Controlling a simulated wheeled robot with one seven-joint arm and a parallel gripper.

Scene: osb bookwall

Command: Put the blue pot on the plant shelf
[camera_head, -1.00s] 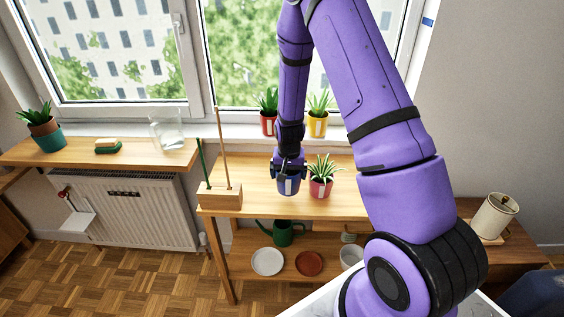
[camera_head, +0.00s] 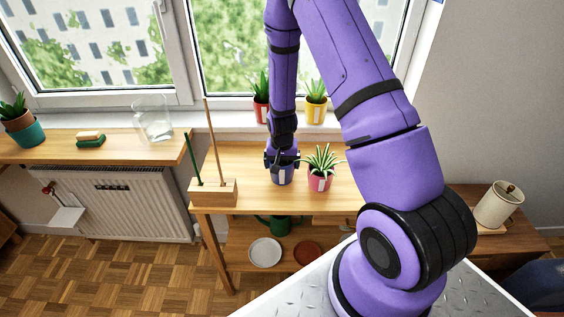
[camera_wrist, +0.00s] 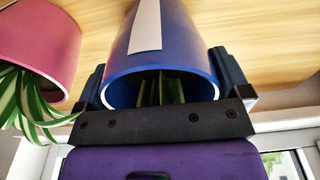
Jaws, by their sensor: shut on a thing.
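The blue pot (camera_head: 283,174) with a pale label is at the upper board of the wooden plant shelf (camera_head: 245,163), just left of the pink pot (camera_head: 319,182). My gripper (camera_head: 282,158) is shut on the blue pot from above, one finger on each side. In the wrist view the blue pot (camera_wrist: 165,55) fills the space between the fingers, with green leaves showing inside its rim. The pink pot (camera_wrist: 38,40) is beside it there, with a gap. I cannot tell whether the blue pot's base touches the board.
A wooden block (camera_head: 213,193) with upright sticks stands at the board's left end. Red (camera_head: 262,110) and yellow (camera_head: 315,112) pots stand on the windowsill behind. A green watering can (camera_head: 274,225), white saucer (camera_head: 265,252) and terracotta saucer (camera_head: 307,252) are on the lower board.

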